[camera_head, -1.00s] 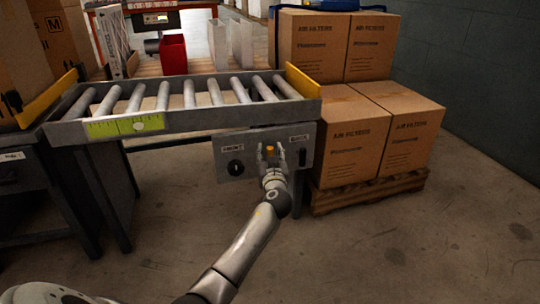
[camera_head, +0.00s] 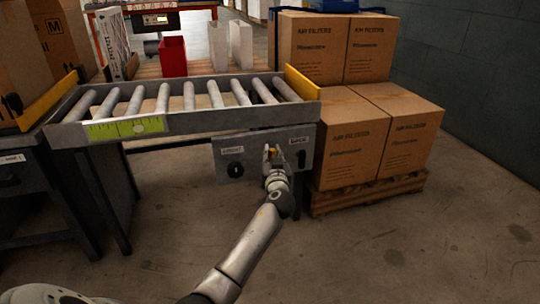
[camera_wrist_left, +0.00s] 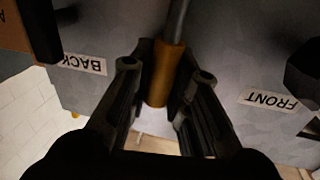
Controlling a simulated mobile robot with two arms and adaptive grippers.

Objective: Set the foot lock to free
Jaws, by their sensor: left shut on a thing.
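A grey panel (camera_head: 229,153) hangs under the right end of the roller conveyor. A lever with an orange grip (camera_head: 273,153) stands out from its middle; its grey shaft and orange grip (camera_wrist_left: 163,75) show in the left wrist view. My left gripper (camera_head: 273,158) is at the lever, its fingers on either side of the grip. In the left wrist view the gripper (camera_wrist_left: 164,100) is shut on the orange grip. The panel reads FRONT (camera_wrist_left: 271,99) on one side and BACK (camera_wrist_left: 84,64) on the other, upside down there. My right gripper is not in view.
Dark knobs sit on both sides of the panel, the left one (camera_head: 235,170) clear to see. The roller conveyor (camera_head: 180,128) is above. Boxes of air filters (camera_head: 345,150) stand on a pallet (camera_head: 368,193) close to the right. The floor in front is clear.

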